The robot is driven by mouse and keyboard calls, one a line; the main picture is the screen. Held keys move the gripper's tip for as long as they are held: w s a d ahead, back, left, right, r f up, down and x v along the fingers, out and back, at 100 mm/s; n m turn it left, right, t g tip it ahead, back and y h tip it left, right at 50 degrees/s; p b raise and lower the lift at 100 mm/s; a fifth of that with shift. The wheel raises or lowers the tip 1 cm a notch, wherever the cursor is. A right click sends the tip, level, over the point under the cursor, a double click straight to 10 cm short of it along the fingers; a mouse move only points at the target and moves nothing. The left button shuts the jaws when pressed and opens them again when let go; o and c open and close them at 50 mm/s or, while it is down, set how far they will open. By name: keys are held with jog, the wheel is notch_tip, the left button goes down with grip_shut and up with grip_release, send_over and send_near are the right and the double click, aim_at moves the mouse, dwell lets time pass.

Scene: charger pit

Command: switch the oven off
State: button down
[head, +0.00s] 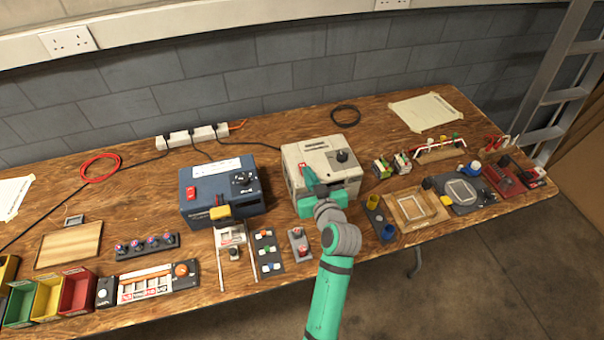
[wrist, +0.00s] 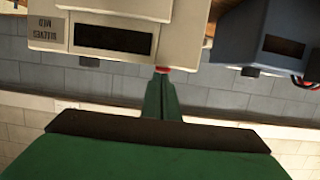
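A cream box (head: 325,160) that seems to be the oven stands at the middle back of the table. It has a black knob (head: 342,155) and a slot on top, and a red switch at its left edge (head: 303,168). My green gripper (head: 310,180) is over its front left, pointing at that red part. In the wrist view the box (wrist: 105,35) shows upside down with a dark window and a label I cannot read. There the fingers (wrist: 161,85) are together, with their tips at or very near a red part (wrist: 162,69). I cannot tell if they touch it, or the switch's position.
A blue box (head: 220,190) with a red switch stands to the left. A power strip (head: 192,136) and cables lie behind it. Small button panels (head: 267,252) lie in front. Blue and yellow cups (head: 388,232) and a wooden tray (head: 410,210) are to the right.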

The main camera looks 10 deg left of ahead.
jog(key=shift+s+d+f, duration=0.15)
jog(key=shift+d+f, duration=0.05)
jog(key=shift+f, duration=0.75)
jog(key=shift+r, duration=0.15)
notch_tip(320, 180, up, 6)
jog(key=shift+f, duration=0.2)
jog(key=s+d, duration=0.4)
jog(key=s, duration=0.5)
jog(key=shift+d+r, duration=0.4)
jog(key=shift+r, duration=0.05)
jog(key=shift+f, duration=0.1)
